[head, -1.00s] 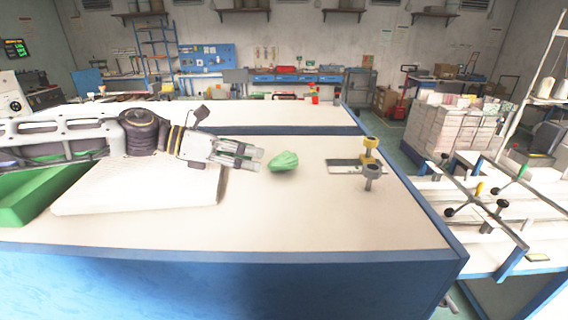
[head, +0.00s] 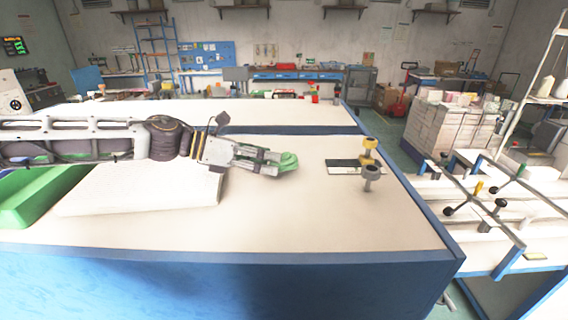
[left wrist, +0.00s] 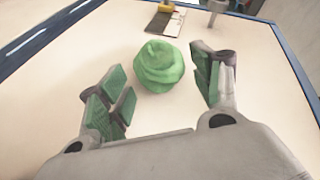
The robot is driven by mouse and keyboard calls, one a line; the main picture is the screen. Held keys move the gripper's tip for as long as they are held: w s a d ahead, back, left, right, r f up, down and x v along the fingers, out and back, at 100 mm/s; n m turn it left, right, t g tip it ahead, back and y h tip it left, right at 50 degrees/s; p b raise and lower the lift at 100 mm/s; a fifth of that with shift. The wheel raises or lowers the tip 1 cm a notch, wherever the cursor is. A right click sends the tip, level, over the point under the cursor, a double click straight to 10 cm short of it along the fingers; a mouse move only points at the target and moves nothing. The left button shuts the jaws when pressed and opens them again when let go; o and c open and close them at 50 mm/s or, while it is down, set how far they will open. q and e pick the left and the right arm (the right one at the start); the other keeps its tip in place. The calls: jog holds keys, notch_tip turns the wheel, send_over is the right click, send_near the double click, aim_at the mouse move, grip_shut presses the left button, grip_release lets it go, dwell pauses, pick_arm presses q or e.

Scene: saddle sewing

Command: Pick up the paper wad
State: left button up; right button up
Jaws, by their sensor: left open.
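The paper wad is a crumpled green lump (head: 289,160) on the pale tabletop in the head view. It also shows in the left wrist view (left wrist: 160,66), ahead of the palm and between the fingers, with a gap on either side. My left gripper (head: 279,164) is open at the wad, and its fingers partly cover the wad in the head view. In the left wrist view the green-padded fingers of the left gripper (left wrist: 166,88) are spread wide. My right gripper is not in view.
A dark and pale flat item (head: 343,167) and a yellow-and-grey clamp-like tool (head: 369,160) stand to the right of the wad. A white slab (head: 140,195) and green tray (head: 25,205) lie at left. The front tabletop (head: 310,220) is clear.

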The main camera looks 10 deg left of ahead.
pick_arm(q)
jog(key=shift+w+d+f, duration=0.1)
jog(key=shift+w+d, duration=0.1)
jog(key=shift+d, duration=0.15)
dwell(0.4)
jog(key=c, duration=0.7)
